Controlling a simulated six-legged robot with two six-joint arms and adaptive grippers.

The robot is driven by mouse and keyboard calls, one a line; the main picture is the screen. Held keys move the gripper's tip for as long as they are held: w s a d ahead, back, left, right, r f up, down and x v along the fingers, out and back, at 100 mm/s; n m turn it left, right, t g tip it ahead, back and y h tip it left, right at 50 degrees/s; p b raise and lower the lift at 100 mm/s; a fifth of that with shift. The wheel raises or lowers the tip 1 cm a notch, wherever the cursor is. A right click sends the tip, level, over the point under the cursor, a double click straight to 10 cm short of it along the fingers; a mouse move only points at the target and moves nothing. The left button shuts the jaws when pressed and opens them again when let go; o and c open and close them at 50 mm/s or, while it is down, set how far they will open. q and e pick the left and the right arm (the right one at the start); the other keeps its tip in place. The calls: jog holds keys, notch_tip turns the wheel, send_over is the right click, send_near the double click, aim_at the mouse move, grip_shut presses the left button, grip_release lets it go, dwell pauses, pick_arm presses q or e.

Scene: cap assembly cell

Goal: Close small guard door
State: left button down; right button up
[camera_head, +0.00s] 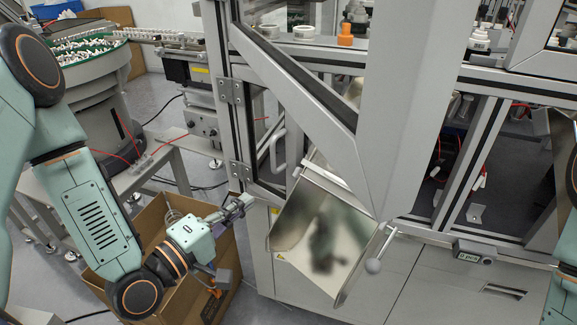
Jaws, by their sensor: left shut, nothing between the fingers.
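The small guard door (258,135) is a grey-framed clear panel low on the machine's left corner. Two hinges join it to the corner post, and a pale curved handle (276,151) sits on it. The big slanted frame in front hides its right part, so I cannot tell how far it stands open. My right gripper is out of view; only part of my right arm shows at the right edge.
A large grey guard frame (400,110) juts toward me. An open cardboard box (222,283) stands on the floor under my left arm. A feeder bowl (80,50) with white parts is at upper left.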

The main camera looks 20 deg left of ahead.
pick_arm(q)
jog(key=a, duration=0.1)
jog(key=b, duration=0.2)
send_near(292, 163)
jog(key=shift+n, duration=0.3)
jog(key=x, duration=0.6)
jog(key=shift+w, duration=0.3)
jog(key=shift+d+r, duration=0.1)
jog(key=shift+d, duration=0.05)
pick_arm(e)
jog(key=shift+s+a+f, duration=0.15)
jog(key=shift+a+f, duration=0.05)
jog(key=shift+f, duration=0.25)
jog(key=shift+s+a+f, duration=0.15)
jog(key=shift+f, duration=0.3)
pick_arm(q)
jog(key=shift+w, duration=0.15)
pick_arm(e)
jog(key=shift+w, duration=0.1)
